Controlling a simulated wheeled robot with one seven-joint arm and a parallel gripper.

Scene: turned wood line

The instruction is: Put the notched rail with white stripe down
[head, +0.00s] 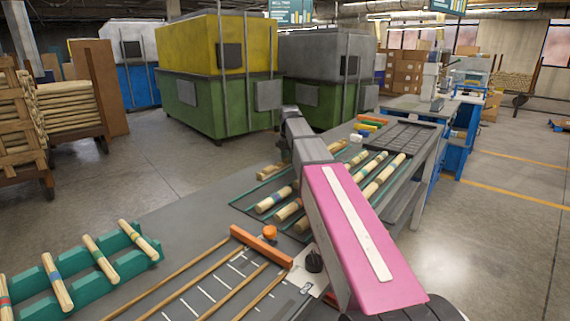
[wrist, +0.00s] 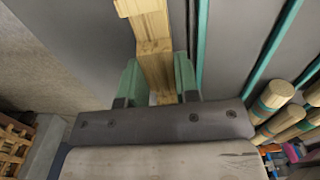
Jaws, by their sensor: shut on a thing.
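The notched rail (wrist: 153,45) is a pale wooden bar with a step in its outline, seen in the wrist view. My gripper (wrist: 157,78) is shut on it, with one green finger on each side. The rail points away from the gripper, over a grey surface. Its far end runs out of the top of the picture. I cannot make out a white stripe on it, nor whether it touches the surface. In the head view my pink and grey arm reaches over the bench, and the gripper and rail cannot be made out clearly.
Banded turned pieces lie in a teal-divided rack (head: 243,207), which also shows in the wrist view (wrist: 241,77). A green stand (head: 88,263) with several banded sticks is at front left. The grey bench (head: 190,215) is bare between them. A dark tray (head: 405,139) lies beyond.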

